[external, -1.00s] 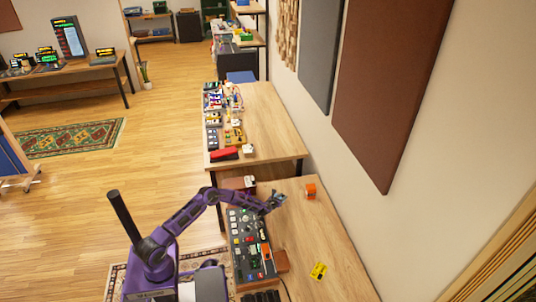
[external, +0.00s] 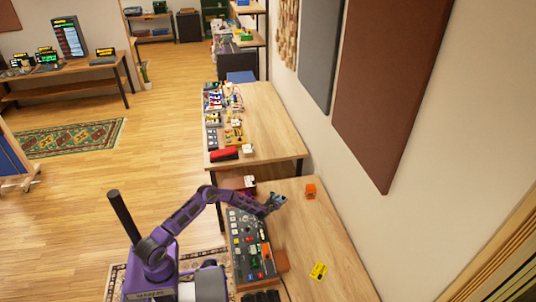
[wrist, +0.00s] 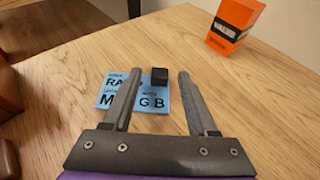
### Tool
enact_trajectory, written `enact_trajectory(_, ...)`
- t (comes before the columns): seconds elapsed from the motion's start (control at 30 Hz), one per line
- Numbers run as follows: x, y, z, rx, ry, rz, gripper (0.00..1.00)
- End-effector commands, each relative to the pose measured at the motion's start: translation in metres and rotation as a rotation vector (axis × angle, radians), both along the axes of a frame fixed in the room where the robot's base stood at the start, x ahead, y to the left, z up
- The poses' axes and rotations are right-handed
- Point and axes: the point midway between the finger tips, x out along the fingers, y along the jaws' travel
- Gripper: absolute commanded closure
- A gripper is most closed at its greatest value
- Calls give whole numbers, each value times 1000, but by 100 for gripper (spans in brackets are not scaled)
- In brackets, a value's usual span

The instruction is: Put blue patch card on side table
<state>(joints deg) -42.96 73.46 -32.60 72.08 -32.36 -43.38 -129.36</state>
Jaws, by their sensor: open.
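The blue patch card (wrist: 153,94) lies on a wooden table top in the wrist view. It has dark lettering and a small black block (wrist: 159,76) at its far edge. My gripper (wrist: 160,73) is open, with its fingers reaching over the card. The left finger crosses the card and the right finger is just past its right edge. I cannot tell whether either finger touches it. In the external view my gripper (external: 276,204) is low over the near wooden table (external: 325,232), and the card cannot be made out. I cannot tell which table is the side table.
An orange box (wrist: 234,26) stands beyond my gripper at right. A dark control panel (external: 248,243) lies under my arm. A yellow card (external: 318,271) lies nearer the camera. Another wooden table (external: 270,120) holds gear along its left side; its right side is clear.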

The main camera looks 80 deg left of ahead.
Motion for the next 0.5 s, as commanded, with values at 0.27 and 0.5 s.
enact_trajectory(0.27, -31, -31, 20, 1, 1, -3, 41)
enact_trajectory(0.5, -55, -55, 33, 0, 0, -2, 41)
